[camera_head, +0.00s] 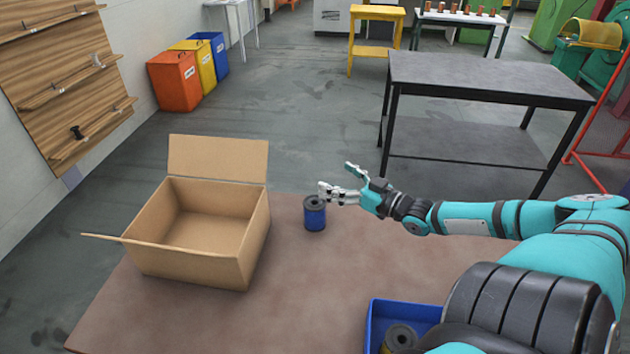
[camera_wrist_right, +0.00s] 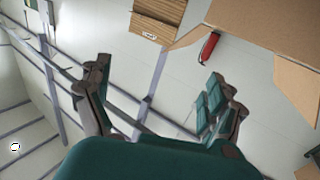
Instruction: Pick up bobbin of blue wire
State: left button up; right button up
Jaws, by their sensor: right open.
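The bobbin of blue wire (camera_head: 315,218) stands upright on the brown table, just right of the open cardboard box. It has dark ends and blue winding. My right gripper (camera_head: 337,180) is open, with its fingers pointing left. In the head view one finger overlaps the bobbin's upper right edge; I cannot tell whether they touch. In the right wrist view the open fingers (camera_wrist_right: 160,88) have nothing between them, and the bobbin does not show there. My left gripper is not in view.
The empty cardboard box (camera_head: 190,258) has flaps spread and stands left on the table (camera_head: 300,290). A blue tray (camera_head: 372,318) holding another bobbin (camera_head: 400,338) is at the front, partly hidden by my arm. A grey workbench (camera_head: 480,78) stands beyond. The table's middle is clear.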

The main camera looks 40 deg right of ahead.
notch_tip(320, 180, down, 5)
jog(key=b, duration=0.7)
send_near(317, 205)
jog(key=w, duration=0.3)
jog(key=shift+w, duration=0.35)
jog(key=shift+w+a+f, duration=0.1)
jog(key=shift+w+f, duration=0.05)
jog(key=shift+w, duration=0.05)
jog(key=shift+w+a+b, duration=0.2)
jog(key=shift+w+b, duration=0.15)
jog(key=shift+w, duration=0.2)
jog(key=shift+w+a+b, duration=0.2)
jog(key=shift+w+b, duration=0.05)
jog(key=shift+w, duration=1.25)
jog(key=shift+w+a+b, duration=0.2)
jog(key=shift+w+a, duration=0.05)
jog(key=shift+w, duration=1.2)
jog(key=shift+c, duration=0.2)
